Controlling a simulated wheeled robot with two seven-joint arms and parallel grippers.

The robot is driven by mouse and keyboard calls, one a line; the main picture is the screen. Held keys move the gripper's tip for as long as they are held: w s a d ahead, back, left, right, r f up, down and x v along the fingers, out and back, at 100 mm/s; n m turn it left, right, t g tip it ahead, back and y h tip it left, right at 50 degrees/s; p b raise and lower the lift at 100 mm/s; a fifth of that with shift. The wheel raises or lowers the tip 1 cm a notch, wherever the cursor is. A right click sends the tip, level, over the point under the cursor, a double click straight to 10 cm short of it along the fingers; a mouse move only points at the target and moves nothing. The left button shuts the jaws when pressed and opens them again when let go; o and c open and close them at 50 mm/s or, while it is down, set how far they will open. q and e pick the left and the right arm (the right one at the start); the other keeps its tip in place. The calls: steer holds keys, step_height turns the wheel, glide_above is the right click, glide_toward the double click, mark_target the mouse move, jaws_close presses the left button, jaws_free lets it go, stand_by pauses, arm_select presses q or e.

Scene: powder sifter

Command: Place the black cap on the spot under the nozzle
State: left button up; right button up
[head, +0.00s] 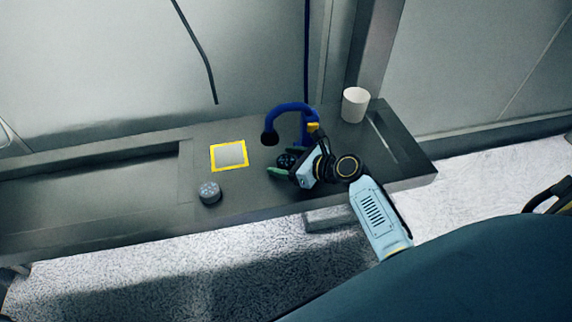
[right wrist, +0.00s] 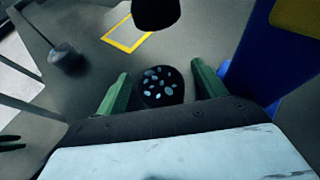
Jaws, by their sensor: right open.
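The black cap (head: 287,159), with pale dots on top, stands upright on the counter close to the foot of the blue nozzle stand (head: 290,107). My right gripper (head: 286,163) is open around it. In the right wrist view the cap (right wrist: 160,86) sits between the two green fingers (right wrist: 158,82), with a gap on each side. The nozzle's black tip (head: 270,138) hangs beside the yellow-framed spot (head: 229,145), which is bare; the frame also shows in the right wrist view (right wrist: 127,47).
A grey round cap with dots (head: 209,193) stands near the counter's front edge, left of the gripper. A white cup (head: 355,105) stands at the back right. The blue stand rises close to my right gripper. The counter (head: 250,193) between the two caps is clear.

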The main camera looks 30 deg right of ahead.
steer(key=c, duration=1.1)
steer(key=shift+r, duration=0.15)
